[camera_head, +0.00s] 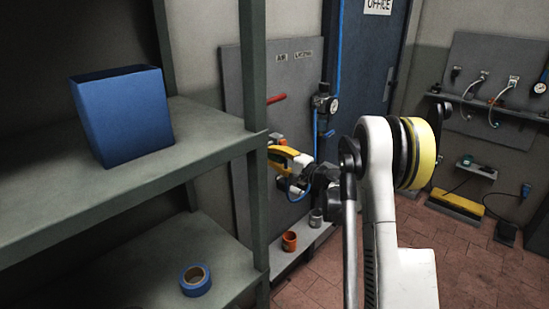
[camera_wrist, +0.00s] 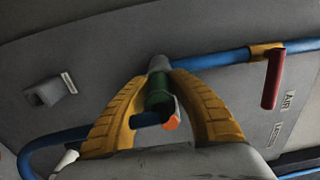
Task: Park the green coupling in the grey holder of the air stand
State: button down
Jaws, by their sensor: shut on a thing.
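In the wrist view, the yellow fingers of my gripper (camera_wrist: 162,80) are closed around a green coupling (camera_wrist: 157,99). A grey end piece shows beyond the coupling, and a small orange part beside it. In the head view, my gripper (camera_head: 284,157) is in front of the grey panel of the air stand (camera_head: 247,130); the coupling cannot be made out there. A grey cup-like holder (camera_head: 316,217) stands on the ledge at the foot of the stand, below and apart from my gripper. An orange cup-like holder (camera_head: 290,240) stands to its left.
A red-handled valve (camera_head: 276,98) juts from the panel; it also shows in the wrist view (camera_wrist: 272,80). A blue hose (camera_wrist: 215,59) runs close by my fingers. A shelf (camera_head: 215,150) with a blue bin (camera_head: 122,115) and tape roll (camera_head: 195,280) stands at left.

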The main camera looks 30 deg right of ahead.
aim_at(283, 160)
jog(key=shift+b+v, duration=0.5)
jog(key=shift+v, duration=2.45)
jog(key=shift+s+d+f, duration=0.1)
jog(key=shift+s, duration=0.2)
jog(key=shift+f+b, duration=0.3)
jog(key=shift+b, duration=0.2)
notch_tip(283, 160, down, 23)
jog(key=b, duration=0.3)
jog(key=shift+b, duration=0.3)
jog(key=shift+w+f, duration=0.1)
jog(key=shift+x, duration=2.45)
jog(key=shift+w, duration=0.35)
